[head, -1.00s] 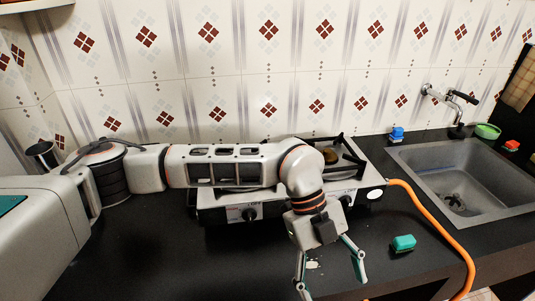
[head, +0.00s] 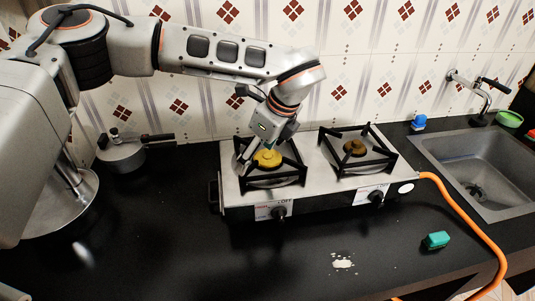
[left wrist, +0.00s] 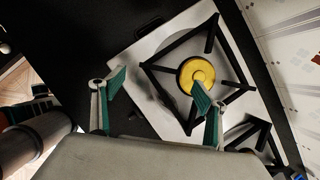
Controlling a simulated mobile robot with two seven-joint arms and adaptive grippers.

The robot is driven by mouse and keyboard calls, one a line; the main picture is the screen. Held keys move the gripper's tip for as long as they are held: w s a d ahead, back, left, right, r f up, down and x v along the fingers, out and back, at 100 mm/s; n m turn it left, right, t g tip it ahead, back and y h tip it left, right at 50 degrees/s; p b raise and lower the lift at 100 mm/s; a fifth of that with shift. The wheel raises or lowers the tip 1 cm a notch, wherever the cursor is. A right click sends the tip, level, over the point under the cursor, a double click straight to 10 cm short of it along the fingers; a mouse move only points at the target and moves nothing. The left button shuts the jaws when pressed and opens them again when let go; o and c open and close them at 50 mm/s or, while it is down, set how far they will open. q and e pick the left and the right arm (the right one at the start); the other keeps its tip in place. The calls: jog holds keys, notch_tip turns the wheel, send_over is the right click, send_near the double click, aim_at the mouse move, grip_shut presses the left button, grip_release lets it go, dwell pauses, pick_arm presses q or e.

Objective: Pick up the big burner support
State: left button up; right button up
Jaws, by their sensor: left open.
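The big burner support is a black square frame with prongs, on the stove's left burner in the head view (head: 286,180). It rings a large yellow burner cap. It also shows in the left wrist view (left wrist: 167,72). My left gripper (head: 258,160) is open above the left part of this support, pointing down. In the left wrist view its fingertips (left wrist: 160,84) are spread, one over the yellow cap and one outside the frame's edge. I cannot tell whether a finger touches the support. Nothing is held.
A smaller support (head: 357,150) sits on the stove's right burner. A moka pot or small pan (head: 122,155) stands left of the stove. An orange hose (head: 470,225) runs from the stove's right side.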

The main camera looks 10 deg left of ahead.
aim_at(249, 168)
pick_arm(q)
jog(key=p+x, duration=0.1)
jog(key=x, duration=0.4)
jog(key=shift+a+f, duration=0.1)
jog(key=shift+f, duration=0.2)
jog(key=shift+r, duration=0.1)
jog(key=c, duration=1.6)
